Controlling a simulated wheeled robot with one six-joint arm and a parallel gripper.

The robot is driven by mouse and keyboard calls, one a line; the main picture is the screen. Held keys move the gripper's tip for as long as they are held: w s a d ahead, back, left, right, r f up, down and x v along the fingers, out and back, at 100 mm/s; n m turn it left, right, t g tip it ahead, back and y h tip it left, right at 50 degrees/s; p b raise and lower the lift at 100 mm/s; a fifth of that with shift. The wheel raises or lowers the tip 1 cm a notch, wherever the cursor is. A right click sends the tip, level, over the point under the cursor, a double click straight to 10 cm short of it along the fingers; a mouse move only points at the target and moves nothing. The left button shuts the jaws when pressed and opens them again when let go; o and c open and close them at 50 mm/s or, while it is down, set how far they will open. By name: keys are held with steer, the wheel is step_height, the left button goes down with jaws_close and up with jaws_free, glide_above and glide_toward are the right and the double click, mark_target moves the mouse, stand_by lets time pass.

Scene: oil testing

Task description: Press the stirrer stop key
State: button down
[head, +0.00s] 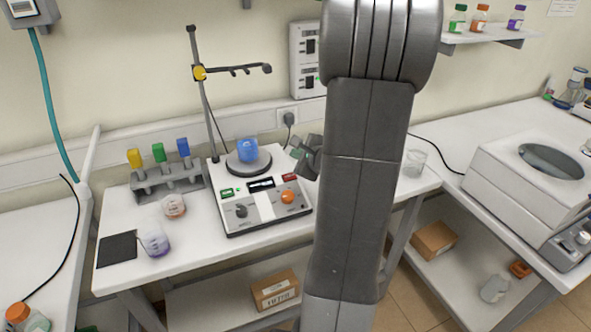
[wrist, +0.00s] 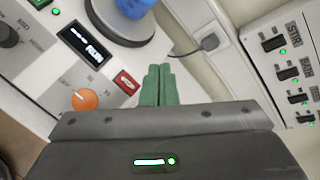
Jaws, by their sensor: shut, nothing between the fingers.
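The stirrer (head: 262,212) is a white box on the bench with a dark round plate and a blue vessel (head: 248,150) on it. Its red key (head: 290,177), which I take for the stop key, is at the right of the panel, and it also shows in the wrist view (wrist: 126,82). A green key (head: 227,192) is at the left. My gripper (head: 297,153) is shut and empty, beside the stirrer's right edge. In the wrist view its green fingers (wrist: 157,68) appear just right of the red key, apart from it in the picture.
An orange knob (head: 288,196) and a dark knob (head: 241,210) are on the panel's front. A stand (head: 205,100) with a clamp rises behind.

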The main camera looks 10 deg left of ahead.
mark_target(289, 176)
steer(key=shift+s, duration=0.15)
steer(key=shift+f, duration=0.15)
steer(key=f+b, duration=0.1)
steer(key=f, duration=0.1)
steer(key=w+f+b, duration=0.1)
steer(key=f+b, duration=0.1)
steer(key=w+a+f+b, duration=0.1)
steer(key=f+b, duration=0.1)
steer(key=shift+a+f, duration=0.1)
steer(key=shift+f, duration=0.25)
steer(key=shift+w+a+f+b, duration=0.2)
steer(key=shift+w+f+b, duration=0.05)
steer(key=shift+f+b, duration=0.5)
stand_by(1.3)
steer(key=shift+w+f+b, duration=0.1)
steer(key=shift+f+b, duration=0.2)
steer(key=shift+b, duration=0.4)
